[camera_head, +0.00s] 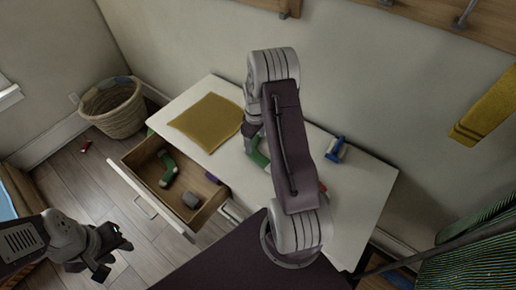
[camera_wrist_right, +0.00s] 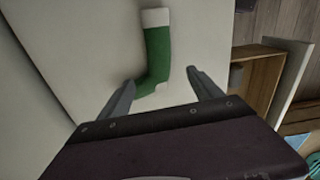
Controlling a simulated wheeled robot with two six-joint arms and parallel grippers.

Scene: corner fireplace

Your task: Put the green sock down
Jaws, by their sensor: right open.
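A green sock with a white cuff (camera_wrist_right: 157,48) lies on the white dresser top (camera_wrist_right: 75,40) in the right wrist view. In the head view part of it (camera_head: 259,156) shows beside my right arm, which hides the rest. My right gripper (camera_wrist_right: 160,78) is open, its fingers apart on either side of the sock's lower part, not closed on it. Another green sock (camera_head: 168,169) lies in the open drawer (camera_head: 146,150).
A mustard cloth (camera_head: 207,121) lies on the dresser's left part, and a blue-and-white item (camera_head: 336,149) on its right. The drawer also holds a grey item (camera_head: 191,200) and a purple item (camera_head: 213,178). A wicker basket (camera_head: 113,109) and a small red item (camera_head: 85,146) are on the floor.

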